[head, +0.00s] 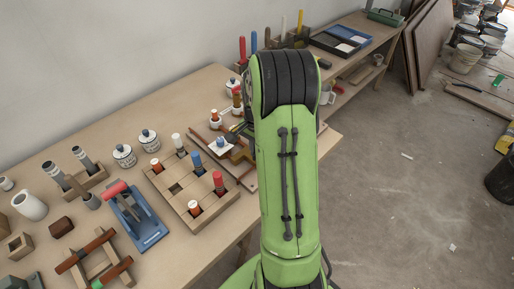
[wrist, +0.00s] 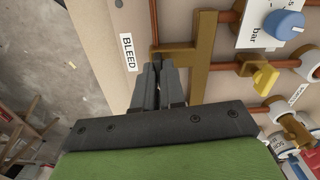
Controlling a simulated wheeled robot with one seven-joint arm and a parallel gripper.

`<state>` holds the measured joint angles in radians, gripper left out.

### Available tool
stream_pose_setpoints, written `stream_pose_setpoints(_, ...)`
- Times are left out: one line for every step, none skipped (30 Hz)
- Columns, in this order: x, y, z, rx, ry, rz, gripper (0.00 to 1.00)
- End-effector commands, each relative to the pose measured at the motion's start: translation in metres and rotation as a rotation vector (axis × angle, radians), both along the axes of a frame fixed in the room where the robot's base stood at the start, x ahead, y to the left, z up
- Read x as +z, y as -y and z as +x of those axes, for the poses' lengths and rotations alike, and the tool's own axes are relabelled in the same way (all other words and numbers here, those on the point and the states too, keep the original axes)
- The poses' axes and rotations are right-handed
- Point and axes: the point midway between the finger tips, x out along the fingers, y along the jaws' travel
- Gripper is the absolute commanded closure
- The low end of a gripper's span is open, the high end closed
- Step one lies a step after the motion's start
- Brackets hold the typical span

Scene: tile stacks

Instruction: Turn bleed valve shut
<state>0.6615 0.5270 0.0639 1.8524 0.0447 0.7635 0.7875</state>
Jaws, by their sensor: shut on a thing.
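The bleed valve (wrist: 203,52) is a brass-coloured piece on the board in the wrist view, with a long bar and a short arm that reaches left beside the white BLEED label (wrist: 128,52). My gripper (wrist: 160,68) has its dark fingers close together at the end of this arm, shut on the valve's handle. The fingers hide the gripped part. In the head view my own green arm covers the gripper and much of the board (head: 246,182).
A yellow lever (wrist: 265,78), a blue knob (wrist: 284,23) and another brass valve (wrist: 298,130) sit right of the bleed valve, with copper pipes between. In the head view, a wooden block tray (head: 181,190) and white jars (head: 124,155) stand left of my arm. Open floor (head: 400,190) lies right.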

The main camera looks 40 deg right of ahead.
Motion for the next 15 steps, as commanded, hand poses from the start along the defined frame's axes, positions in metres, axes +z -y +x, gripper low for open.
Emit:
stream_pose_setpoints(0.0012,0.0002,0.0005,-0.023,0.002,-0.002,1.00)
stream_pose_setpoints(0.0011,0.0003,0.0006,-0.038,0.002,-0.002,1.00)
stream_pose_setpoints(0.0011,0.0003,0.0007,-0.054,0.002,-0.002,1.00)
stream_pose_setpoints(0.0010,0.0003,0.0007,-0.066,0.002,-0.002,1.00)
stream_pose_setpoints(0.0010,0.0003,0.0007,-0.077,0.002,-0.002,1.00)
stream_pose_setpoints(0.0010,0.0003,0.0007,-0.089,0.002,-0.002,1.00)
stream_pose_setpoints(0.0010,0.0003,0.0008,-0.098,0.003,-0.002,1.00)
stream_pose_setpoints(0.0009,0.0004,0.0008,-0.105,0.003,-0.002,1.00)
stream_pose_setpoints(0.0009,0.0004,0.0008,-0.113,0.003,-0.002,1.00)
stream_pose_setpoints(0.0009,0.0004,0.0008,-0.118,0.003,-0.002,1.00)
stream_pose_setpoints(0.0009,0.0004,0.0008,-0.122,0.003,-0.002,1.00)
stream_pose_setpoints(0.0008,0.0004,0.0009,-0.127,0.003,-0.002,1.00)
stream_pose_setpoints(0.0008,0.0004,0.0009,-0.130,0.003,-0.002,1.00)
stream_pose_setpoints(0.0008,0.0004,0.0009,-0.132,0.003,-0.002,1.00)
stream_pose_setpoints(0.0008,0.0004,0.0009,-0.134,0.003,-0.003,1.00)
